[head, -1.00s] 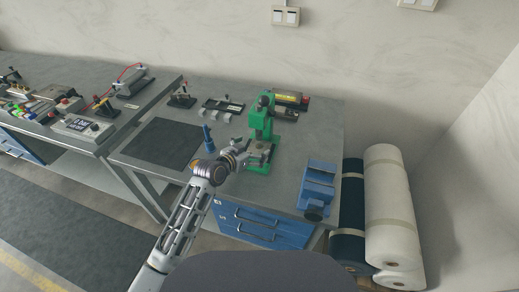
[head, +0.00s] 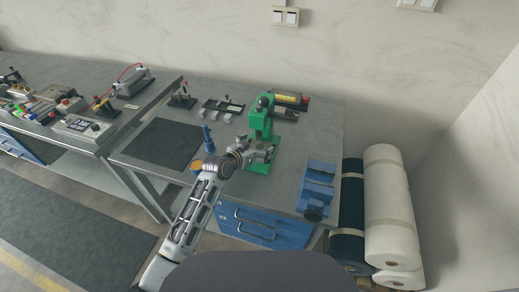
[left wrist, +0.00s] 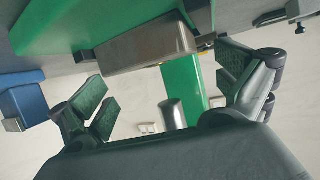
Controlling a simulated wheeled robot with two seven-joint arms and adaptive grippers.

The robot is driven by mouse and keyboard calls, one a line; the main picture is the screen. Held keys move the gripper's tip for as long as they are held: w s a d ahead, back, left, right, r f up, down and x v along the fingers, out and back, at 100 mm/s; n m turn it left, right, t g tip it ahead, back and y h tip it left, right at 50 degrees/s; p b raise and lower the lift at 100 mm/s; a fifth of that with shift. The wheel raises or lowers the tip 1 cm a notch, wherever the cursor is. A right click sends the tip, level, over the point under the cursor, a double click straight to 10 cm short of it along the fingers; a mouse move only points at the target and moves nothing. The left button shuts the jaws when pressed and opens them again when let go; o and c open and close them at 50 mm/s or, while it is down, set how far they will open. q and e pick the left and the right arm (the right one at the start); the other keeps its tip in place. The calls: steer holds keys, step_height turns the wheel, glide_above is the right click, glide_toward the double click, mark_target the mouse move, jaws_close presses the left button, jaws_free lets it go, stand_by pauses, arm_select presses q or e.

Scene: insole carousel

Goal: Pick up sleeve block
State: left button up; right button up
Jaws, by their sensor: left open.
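A grey-brown metal block (left wrist: 150,45), which I take to be the sleeve block, sits at the green press (head: 261,118). In the left wrist view it lies just beyond my fingertips, roughly between them, against the green base (left wrist: 90,22). My left gripper (head: 262,151) is at the foot of the press in the head view and largely covers the block there. In the left wrist view the fingers of the left gripper (left wrist: 165,85) are spread wide with nothing between the pads. I cannot tell whether they touch the block. My right gripper is not seen.
A blue vise (head: 318,185) stands at the bench's right front. A blue pointed tool (head: 208,139) stands left of my gripper, near a dark mat (head: 160,142). A fixture with small grey blocks (head: 222,107) lies behind. The press column rises close behind my gripper.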

arm_select(q)
steer(key=shift+x, duration=1.05)
steer(key=c, duration=1.6)
steer(key=shift+r, duration=0.2)
steer(key=shift+c, duration=1.4)
steer(key=shift+r, duration=0.15)
